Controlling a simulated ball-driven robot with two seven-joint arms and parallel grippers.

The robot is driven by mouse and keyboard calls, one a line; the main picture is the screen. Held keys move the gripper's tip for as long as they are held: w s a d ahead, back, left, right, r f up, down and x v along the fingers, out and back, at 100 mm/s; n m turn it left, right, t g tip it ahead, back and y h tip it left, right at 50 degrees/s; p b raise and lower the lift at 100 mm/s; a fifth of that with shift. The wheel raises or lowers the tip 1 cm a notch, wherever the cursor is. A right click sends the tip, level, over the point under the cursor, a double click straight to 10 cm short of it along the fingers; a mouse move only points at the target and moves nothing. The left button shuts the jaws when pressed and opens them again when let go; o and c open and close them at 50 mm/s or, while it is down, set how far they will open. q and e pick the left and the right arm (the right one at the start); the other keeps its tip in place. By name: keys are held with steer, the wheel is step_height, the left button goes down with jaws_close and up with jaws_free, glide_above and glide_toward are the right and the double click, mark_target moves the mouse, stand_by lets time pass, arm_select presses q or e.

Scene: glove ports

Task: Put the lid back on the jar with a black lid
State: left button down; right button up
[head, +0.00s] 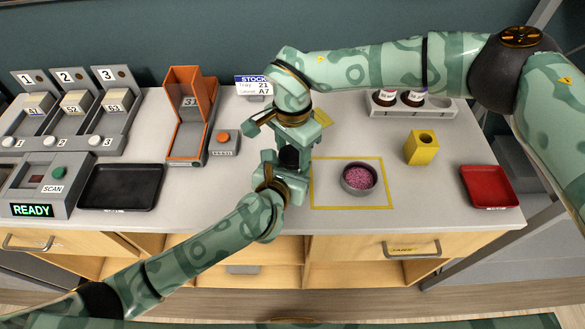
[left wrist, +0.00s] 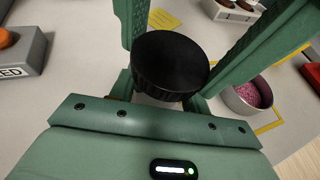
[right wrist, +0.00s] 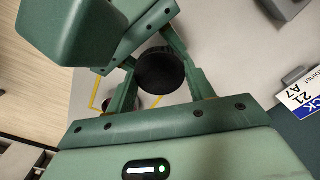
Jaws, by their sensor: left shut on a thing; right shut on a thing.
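The black lid (head: 289,157) is a round, ribbed disc between my two grippers over the table. It also shows in the left wrist view (left wrist: 170,62) and, as a dark round shape, in the right wrist view (right wrist: 160,72). My left gripper (head: 285,168) is shut on the jar, coming from the front. The jar's body is almost wholly hidden under the lid and by the fingers. My right gripper (head: 299,140) is shut on the lid from the back side. The lid lies over the jar; I cannot tell whether it touches the rim or is seated.
A grey bowl of pink granules (head: 359,190) stands in a yellow outlined square right of the grippers. A yellow block (head: 421,148), a red tray (head: 490,187) and a rack with brown jars (head: 385,97) are further right. A black tray (head: 120,187) and orange-framed stand (head: 188,150) lie left.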

steer(key=m, duration=0.3)
steer(key=o, duration=1.1)
steer(key=shift+c, duration=0.2)
steer(key=shift+r, duration=2.3)
steer(key=shift+c, duration=0.4)
